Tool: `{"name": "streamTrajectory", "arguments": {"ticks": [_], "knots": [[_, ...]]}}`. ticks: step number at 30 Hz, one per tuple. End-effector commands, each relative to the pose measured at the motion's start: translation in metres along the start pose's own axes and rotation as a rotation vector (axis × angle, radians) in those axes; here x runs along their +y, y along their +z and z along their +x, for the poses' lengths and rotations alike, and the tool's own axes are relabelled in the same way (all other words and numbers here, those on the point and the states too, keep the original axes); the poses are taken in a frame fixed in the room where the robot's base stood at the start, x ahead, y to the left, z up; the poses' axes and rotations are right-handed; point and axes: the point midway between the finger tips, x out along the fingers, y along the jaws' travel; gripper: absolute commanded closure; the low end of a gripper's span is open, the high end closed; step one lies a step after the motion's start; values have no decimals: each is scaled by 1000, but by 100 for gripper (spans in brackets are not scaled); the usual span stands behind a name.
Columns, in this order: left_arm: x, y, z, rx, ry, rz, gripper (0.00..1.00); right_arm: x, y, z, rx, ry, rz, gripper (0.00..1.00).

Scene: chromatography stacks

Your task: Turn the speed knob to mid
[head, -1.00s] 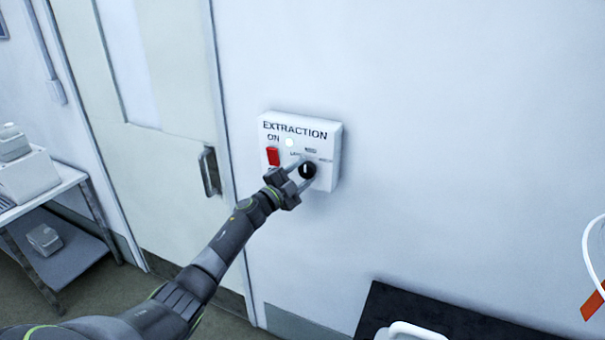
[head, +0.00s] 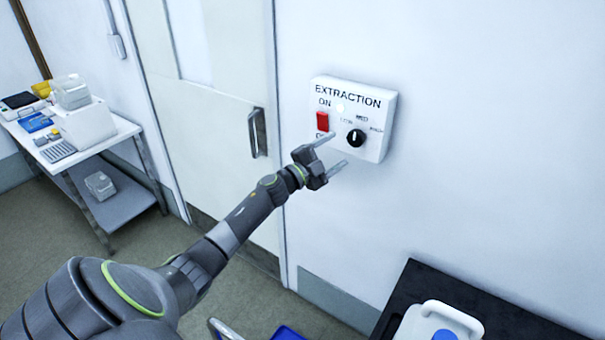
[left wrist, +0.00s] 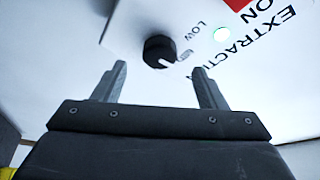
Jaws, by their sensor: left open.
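The black speed knob (head: 354,138) is on a white EXTRACTION box (head: 388,125) on the wall. Its white pointer line points up, toward the MED label (head: 362,119); LOW is to its left and HIGH to its right. My left gripper (head: 339,150) is open and empty, just off the box, to the left of and below the knob. In the left wrist view, the knob (left wrist: 157,50) lies beyond the gap between the spread fingers (left wrist: 160,70), apart from both. My right gripper is not in view.
A red switch (head: 322,121) and a lit indicator (left wrist: 222,34) are on the same box. A door with a handle (head: 259,132) is to the left. A bench with lab items (head: 85,150) stands farther left. A dark surface (head: 410,285) with a white item is below right.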

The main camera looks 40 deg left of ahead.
Motion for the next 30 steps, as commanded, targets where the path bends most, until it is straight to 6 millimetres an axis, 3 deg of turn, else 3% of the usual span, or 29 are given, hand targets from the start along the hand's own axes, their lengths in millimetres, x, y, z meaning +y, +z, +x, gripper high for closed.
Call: {"name": "streamTrajectory", "arguments": {"ticks": [9,15,21,30], "knots": [[5,4,-65,0,3,5,34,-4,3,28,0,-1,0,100],[4,3,-93,1,0,4,34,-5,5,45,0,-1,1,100],[2,1,-106,1,1,3,34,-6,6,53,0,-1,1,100],[0,0,-108,0,1,0,34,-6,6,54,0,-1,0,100]]}}
